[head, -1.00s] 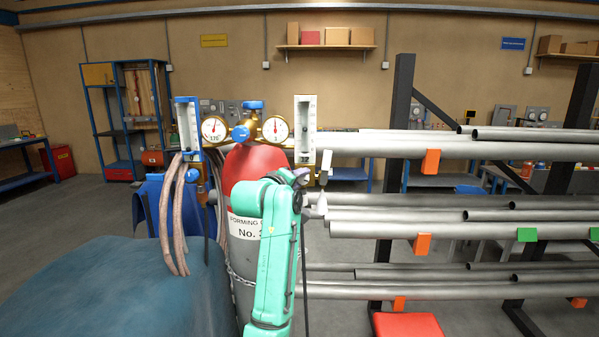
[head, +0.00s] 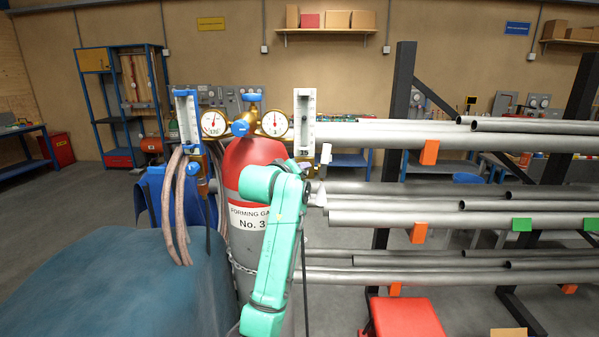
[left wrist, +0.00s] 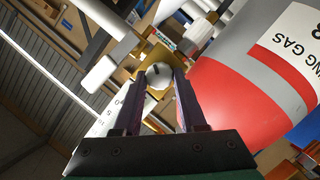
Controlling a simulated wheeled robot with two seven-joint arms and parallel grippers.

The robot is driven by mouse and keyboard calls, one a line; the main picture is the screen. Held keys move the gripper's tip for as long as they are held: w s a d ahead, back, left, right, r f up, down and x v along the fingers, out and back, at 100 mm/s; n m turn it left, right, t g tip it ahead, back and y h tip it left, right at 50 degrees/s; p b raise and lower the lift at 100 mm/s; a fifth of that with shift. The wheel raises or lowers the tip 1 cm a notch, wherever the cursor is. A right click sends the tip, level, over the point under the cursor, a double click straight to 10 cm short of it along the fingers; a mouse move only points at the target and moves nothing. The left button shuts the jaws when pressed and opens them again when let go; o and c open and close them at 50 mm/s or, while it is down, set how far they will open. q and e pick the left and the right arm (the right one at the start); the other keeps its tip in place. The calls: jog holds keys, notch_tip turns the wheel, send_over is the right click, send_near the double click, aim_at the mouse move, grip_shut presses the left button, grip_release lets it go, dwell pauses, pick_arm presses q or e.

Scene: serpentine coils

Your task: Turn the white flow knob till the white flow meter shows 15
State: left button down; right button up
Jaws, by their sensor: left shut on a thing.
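The white flow meter (head: 305,115) is an upright pale tube on the right end of the brass regulator; its scale is too small to read. The white flow knob (left wrist: 158,76) shows in the left wrist view as a round white face with a dark mark, in front of a brass block. My left gripper (left wrist: 160,84) is shut on this knob, one finger on each side. In the head view my teal left arm (head: 278,240) reaches up in front of the gas cylinder (head: 246,192), and its wrist hides the knob and fingers. My right gripper is not in view.
The blue flow meter (head: 186,118) and copper-coloured hoses (head: 178,205) are on the left. Two round gauges (head: 214,123) sit between the meters. A pipe rack (head: 400,140) with long steel pipes stands close on the right. A large blue-grey surface (head: 120,290) fills the lower left.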

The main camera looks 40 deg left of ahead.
pick_arm(q)
jog(key=c, duration=0.7)
grip_release()
jog(key=shift+r, duration=0.15)
jog(key=shift+o, duration=1.1)
jog(key=shift+a, duration=0.1)
jog(key=b+v, duration=0.5)
jog(key=v, duration=0.9)
jog(key=shift+s, duration=0.25)
